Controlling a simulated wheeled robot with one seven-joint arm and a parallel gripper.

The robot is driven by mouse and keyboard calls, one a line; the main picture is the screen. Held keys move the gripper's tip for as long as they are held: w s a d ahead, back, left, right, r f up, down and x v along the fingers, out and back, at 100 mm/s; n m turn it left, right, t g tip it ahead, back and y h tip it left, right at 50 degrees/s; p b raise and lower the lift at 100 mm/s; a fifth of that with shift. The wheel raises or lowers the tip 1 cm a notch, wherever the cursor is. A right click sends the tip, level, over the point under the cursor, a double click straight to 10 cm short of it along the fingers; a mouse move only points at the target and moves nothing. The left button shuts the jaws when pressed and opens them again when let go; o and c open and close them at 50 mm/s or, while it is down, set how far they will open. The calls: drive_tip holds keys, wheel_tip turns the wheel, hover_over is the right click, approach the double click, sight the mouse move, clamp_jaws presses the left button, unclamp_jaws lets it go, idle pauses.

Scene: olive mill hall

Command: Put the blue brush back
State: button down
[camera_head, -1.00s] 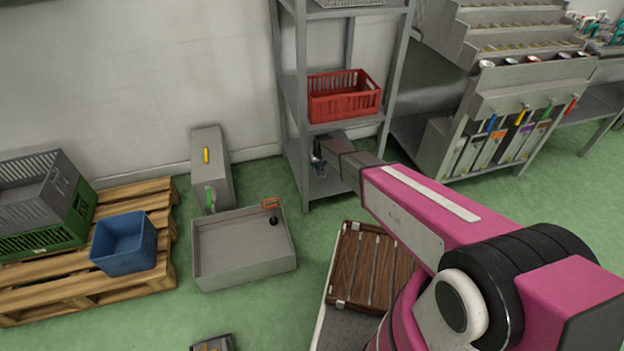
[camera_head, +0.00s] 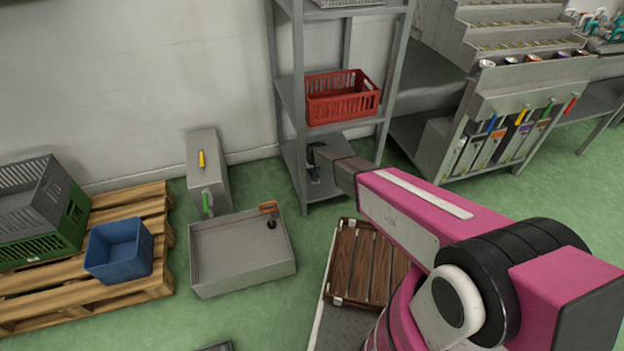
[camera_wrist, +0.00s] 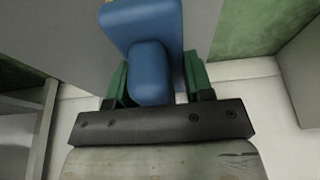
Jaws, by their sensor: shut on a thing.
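My gripper (camera_wrist: 156,80) has its green fingers closed on the two sides of a blue brush (camera_wrist: 142,22) in the wrist view. Only the brush's smooth blue body shows there; any bristles are hidden. In the head view, my gripper (camera_head: 315,170) is at the lowest shelf of the grey rack (camera_head: 299,100), below the red crate. It is small and dark there, and I cannot tell whether the brush touches the shelf.
The red crate (camera_head: 342,102) stands on the shelf above my gripper, between rack posts. A blue bin (camera_head: 119,252) sits on a pallet (camera_head: 80,296). Green floor lies between.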

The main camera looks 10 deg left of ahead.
drive_tip(key=shift+f, duration=2.75)
drive_tip(key=shift+f, duration=0.35)
drive_tip(key=c, duration=0.5)
unclamp_jaws()
drive_tip(key=shift+r, duration=0.1)
drive_tip(key=v, duration=1.1)
drive_tip(key=shift+s+d, duration=0.1)
drive_tip(key=shift+s, duration=0.25)
